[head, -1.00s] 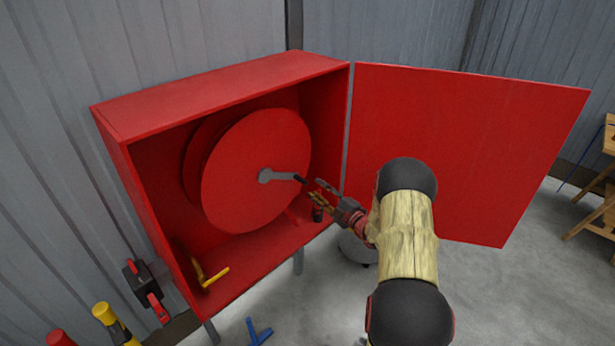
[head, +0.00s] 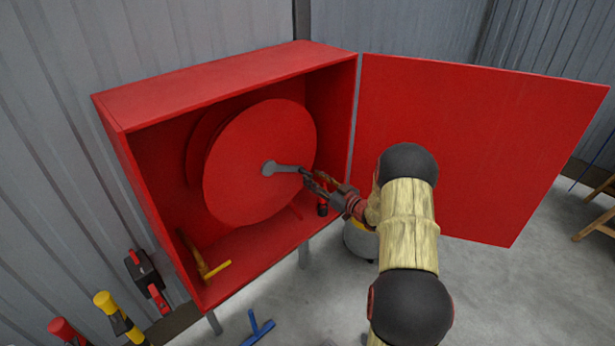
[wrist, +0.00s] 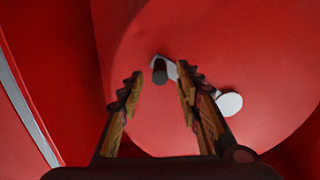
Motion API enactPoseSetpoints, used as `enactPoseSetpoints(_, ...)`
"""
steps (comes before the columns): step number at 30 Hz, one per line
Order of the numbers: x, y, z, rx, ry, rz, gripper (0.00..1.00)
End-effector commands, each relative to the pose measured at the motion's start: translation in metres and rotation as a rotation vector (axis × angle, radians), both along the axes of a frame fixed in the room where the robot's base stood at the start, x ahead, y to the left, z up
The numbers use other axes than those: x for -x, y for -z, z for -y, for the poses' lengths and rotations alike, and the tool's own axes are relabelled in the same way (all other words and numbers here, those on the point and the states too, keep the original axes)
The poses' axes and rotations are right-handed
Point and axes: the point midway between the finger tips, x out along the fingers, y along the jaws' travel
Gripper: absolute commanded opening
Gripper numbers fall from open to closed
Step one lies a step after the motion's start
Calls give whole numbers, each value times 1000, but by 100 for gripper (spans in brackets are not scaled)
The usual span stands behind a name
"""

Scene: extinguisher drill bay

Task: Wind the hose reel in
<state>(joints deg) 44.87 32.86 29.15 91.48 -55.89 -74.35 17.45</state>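The red hose reel (head: 258,165) sits inside an open red cabinet (head: 215,75). Its grey crank arm (head: 287,169) runs from the hub to the right, with a dark handle at its outer end. My gripper (head: 312,180) is at the crank's outer end in the head view. In the wrist view the dark handle (wrist: 159,71) stands ahead of my open gripper (wrist: 157,90), between the lines of its two fingers and slightly beyond their tips. The grey hub (wrist: 230,104) shows to the right, partly behind the right finger.
The cabinet door (head: 470,150) stands wide open on the right, behind my arm. A yellow-handled valve (head: 215,268) is on the cabinet floor at left. A blue item (head: 258,329) lies below, and yellow and red cylinders (head: 107,305) stand at lower left.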

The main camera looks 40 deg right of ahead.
Motion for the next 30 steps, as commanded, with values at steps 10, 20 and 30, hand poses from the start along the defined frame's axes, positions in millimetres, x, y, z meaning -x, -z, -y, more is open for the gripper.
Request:
enactPoseSetpoints(10,-38,1,-6,1,0,0,35)
enactPoseSetpoints(20,-40,0,-6,1,1,0,33)
enactPoseSetpoints(30,-40,0,-6,1,1,0,14)
